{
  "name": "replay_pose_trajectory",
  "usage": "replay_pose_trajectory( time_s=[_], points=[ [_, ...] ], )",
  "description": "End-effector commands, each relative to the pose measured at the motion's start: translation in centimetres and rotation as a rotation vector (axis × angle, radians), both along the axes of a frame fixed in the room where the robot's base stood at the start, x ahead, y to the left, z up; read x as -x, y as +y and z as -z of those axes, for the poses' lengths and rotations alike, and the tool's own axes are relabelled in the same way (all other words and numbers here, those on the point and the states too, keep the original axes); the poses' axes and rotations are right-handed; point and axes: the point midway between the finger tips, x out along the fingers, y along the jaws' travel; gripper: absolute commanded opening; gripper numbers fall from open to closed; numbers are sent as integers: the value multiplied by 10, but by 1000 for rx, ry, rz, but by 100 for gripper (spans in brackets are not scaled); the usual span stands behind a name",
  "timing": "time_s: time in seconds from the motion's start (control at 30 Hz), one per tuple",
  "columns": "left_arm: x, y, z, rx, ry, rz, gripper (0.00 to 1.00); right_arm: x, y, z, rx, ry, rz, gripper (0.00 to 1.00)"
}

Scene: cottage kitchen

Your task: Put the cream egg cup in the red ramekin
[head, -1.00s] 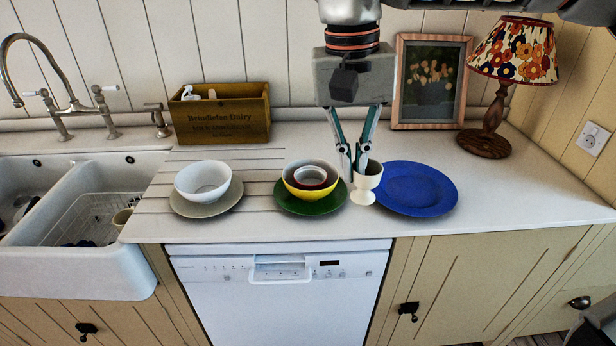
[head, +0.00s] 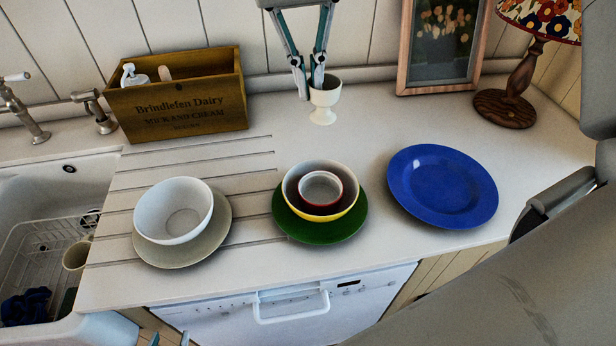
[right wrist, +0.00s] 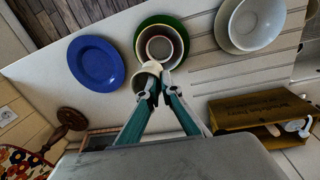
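The cream egg cup (head: 326,100) is upright in my right gripper (head: 311,84), whose fingers pinch its rim at the left side. It appears raised above the counter, behind the bowls. In the right wrist view the cup (right wrist: 150,68) is at the fingertips, overlapping the near edge of the yellow bowl. The red ramekin (head: 321,207), pale inside and empty, sits in the yellow bowl (head: 349,210) on the green plate (head: 300,233). My left gripper (head: 170,341) shows only two separated fingertips at the bottom edge; the rest is cut off.
A blue plate (head: 443,187) lies right of the green plate. A white bowl (head: 173,210) on a beige plate (head: 222,233) stands left. A wooden crate (head: 178,107), picture frame (head: 402,50) and lamp (head: 505,107) line the back. My arm covers the lower right.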

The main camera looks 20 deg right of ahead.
Motion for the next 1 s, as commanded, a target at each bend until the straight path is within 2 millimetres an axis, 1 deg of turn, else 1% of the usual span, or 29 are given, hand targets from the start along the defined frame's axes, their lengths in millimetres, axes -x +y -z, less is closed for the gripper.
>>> replay_pose_trajectory(
  time_s=[0.17, 0.3, 0.5, 0.6, 0.7, 0.87, 1.0],
  points=[
    [4, 0, 9, 0, 9, 1, 40, 1, 0, 35, 2, 7, -3, 0],
    [7, 0, 15, 0, 15, 1, 40, 1, -1, 69, 1, 7, -2, 0],
    [7, -1, 19, -1, 17, 1, 40, 2, -1, 117, 1, 7, -1, 0],
    [7, -1, 19, -1, 16, 2, 40, 1, 0, 136, 1, 5, -1, 0],
    [6, -1, 18, -1, 14, 2, 40, 1, 0, 148, 1, 5, -1, 0],
    [4, -1, 16, 0, 8, 1, 40, 0, 0, 157, 1, 1, 0, 0],
    [3, -1, 15, 1, 5, 1, 40, 1, 0, 171, 1, 5, -1, 0]
  ],
)
